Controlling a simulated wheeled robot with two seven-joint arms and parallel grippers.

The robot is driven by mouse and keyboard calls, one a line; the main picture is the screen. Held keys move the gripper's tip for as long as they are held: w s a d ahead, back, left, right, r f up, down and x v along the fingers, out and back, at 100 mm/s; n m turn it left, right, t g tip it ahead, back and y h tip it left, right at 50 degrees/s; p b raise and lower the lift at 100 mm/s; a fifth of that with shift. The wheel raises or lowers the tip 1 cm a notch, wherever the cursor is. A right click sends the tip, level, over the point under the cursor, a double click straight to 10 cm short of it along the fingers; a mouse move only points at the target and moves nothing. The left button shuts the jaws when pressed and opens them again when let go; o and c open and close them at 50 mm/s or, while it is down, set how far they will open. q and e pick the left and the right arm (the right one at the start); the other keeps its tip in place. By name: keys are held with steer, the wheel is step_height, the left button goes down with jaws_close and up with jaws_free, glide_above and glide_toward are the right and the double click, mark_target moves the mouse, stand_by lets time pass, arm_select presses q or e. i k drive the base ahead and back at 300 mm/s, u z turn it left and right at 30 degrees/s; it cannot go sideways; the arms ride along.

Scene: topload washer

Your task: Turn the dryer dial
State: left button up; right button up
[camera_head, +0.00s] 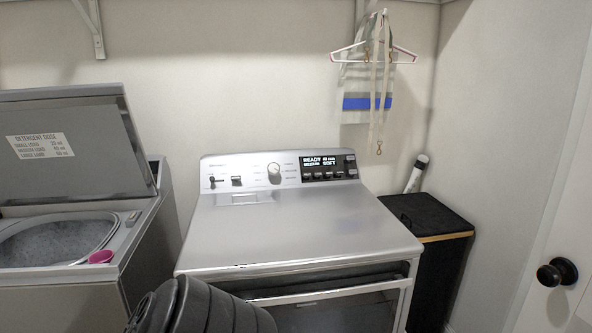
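The dryer (310,235) is a silver machine standing in the middle of the view, with a raised control panel at its back. The dryer dial (274,169) is a round pale knob with a dark ring, near the middle of that panel. Small printed marks surround it, too small to read. To its right a dark display (322,161) shows "READY" and "SOFT" above a row of small buttons. Neither of my grippers is in view. Nothing touches or covers the dial.
A topload washer (143,247) with its lid (85,130) raised stands at the left, a pink cup (101,257) on its edge. A dark grey ribbed shape, its nature unclear, covers the dryer's lower left front. A black bin (437,240) stands right. The dryer top is clear.

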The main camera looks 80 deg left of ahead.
mark_target(273, 168)
steer(key=u, duration=1.75)
